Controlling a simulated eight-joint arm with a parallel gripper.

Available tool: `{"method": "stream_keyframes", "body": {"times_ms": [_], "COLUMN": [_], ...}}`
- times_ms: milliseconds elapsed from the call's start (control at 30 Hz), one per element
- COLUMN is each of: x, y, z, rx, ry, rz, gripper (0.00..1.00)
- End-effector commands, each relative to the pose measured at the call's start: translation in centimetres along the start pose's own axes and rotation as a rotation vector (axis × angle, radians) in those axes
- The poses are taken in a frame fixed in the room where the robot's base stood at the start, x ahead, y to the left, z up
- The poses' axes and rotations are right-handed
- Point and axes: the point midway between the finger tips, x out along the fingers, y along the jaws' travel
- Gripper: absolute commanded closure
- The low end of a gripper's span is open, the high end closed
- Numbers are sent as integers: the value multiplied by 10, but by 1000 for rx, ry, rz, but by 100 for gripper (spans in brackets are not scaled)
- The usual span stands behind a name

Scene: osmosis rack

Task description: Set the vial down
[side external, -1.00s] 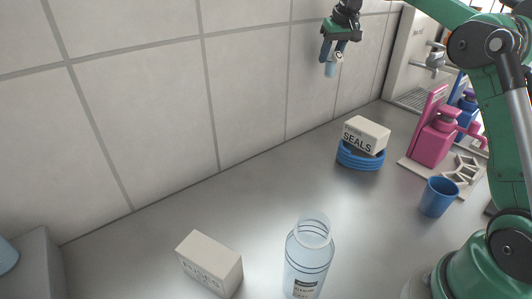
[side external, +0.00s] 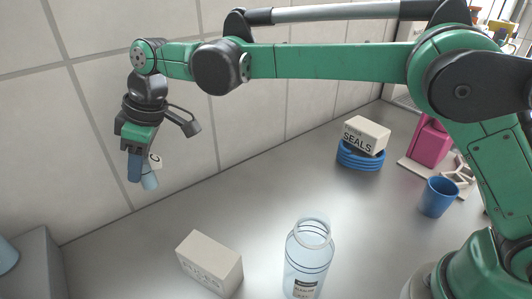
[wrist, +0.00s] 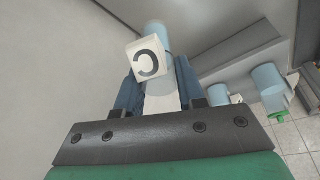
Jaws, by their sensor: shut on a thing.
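The vial is a pale blue cylinder (side external: 150,182) with a white square tag marked "C". My gripper (side external: 142,170) is shut on it and holds it in the air near the tiled wall, well above the counter. In the wrist view the vial (wrist: 155,38) sticks out past the blue fingers of my gripper (wrist: 158,88), with the tag (wrist: 148,60) facing the camera. The fingers and tag hide part of the vial.
A grey block (side external: 38,268) stands at the far left with a pale blue rounded thing (side external: 6,256) on it. A pale box (side external: 210,263) and a clear bottle (side external: 309,255) stand at the front. A SEALS box (side external: 366,135) rests on blue coils (side external: 360,157); a blue cup (side external: 438,197) stands right.

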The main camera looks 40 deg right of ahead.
Motion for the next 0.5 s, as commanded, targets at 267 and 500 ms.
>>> {"method": "stream_keyframes", "body": {"times_ms": [267, 500], "x": [36, 64], "y": [-85, -102], "z": [-32, -28], "rx": [-264, -317], "ry": [6, 9], "rz": [-105, -126], "gripper": [100, 100]}}
